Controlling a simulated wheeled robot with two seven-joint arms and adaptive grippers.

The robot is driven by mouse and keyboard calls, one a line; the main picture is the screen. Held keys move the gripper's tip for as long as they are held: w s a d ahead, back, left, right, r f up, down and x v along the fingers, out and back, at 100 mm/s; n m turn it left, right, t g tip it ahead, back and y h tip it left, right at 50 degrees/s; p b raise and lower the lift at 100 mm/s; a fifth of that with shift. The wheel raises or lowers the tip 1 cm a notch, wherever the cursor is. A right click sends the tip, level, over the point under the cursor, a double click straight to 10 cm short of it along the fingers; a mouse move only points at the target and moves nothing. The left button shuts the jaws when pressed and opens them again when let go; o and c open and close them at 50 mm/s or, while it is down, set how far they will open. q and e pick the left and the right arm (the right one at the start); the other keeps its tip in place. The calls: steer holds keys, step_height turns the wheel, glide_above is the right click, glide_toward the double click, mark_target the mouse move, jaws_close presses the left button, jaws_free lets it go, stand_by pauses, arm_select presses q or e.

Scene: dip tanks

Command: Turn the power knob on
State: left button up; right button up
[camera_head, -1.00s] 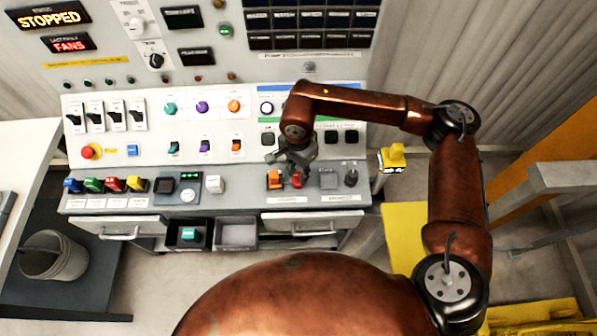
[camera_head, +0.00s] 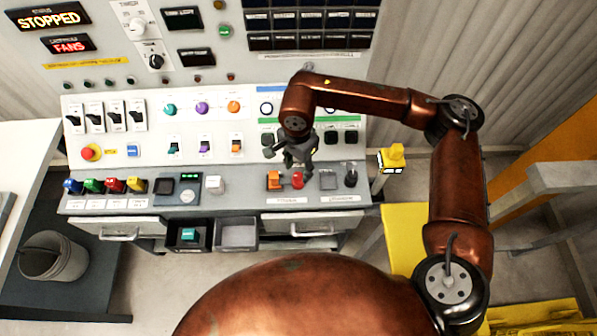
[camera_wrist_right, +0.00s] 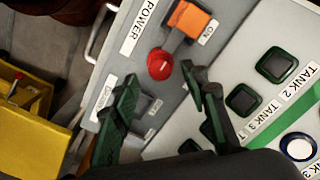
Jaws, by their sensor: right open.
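A red round knob (camera_head: 297,179) is on the lower ledge of the console, beside an orange switch block (camera_head: 274,179). In the right wrist view the red knob (camera_wrist_right: 160,64) shows near the POWER label (camera_wrist_right: 140,25), and the orange block (camera_wrist_right: 188,18) has an ON label. My right gripper (camera_head: 290,160) is open and empty, just above the ledge. In the wrist view its fingertips (camera_wrist_right: 160,76) are apart, with the red knob just beyond the gap; contact is not visible. My left gripper is out of view.
A grey square plate (camera_head: 328,180) and a black stick (camera_head: 351,175) are right of the red knob. Dark green-framed buttons (camera_wrist_right: 277,65) sit on the sloped panel close to my fingers. A yellow box (camera_head: 393,160) stands off the console's right end. The display reads STOPPED (camera_head: 49,18).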

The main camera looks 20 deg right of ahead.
mark_target(298, 176)
step_height(298, 176, up, 9)
steer(key=shift+f, duration=0.1)
stand_by(0.6)
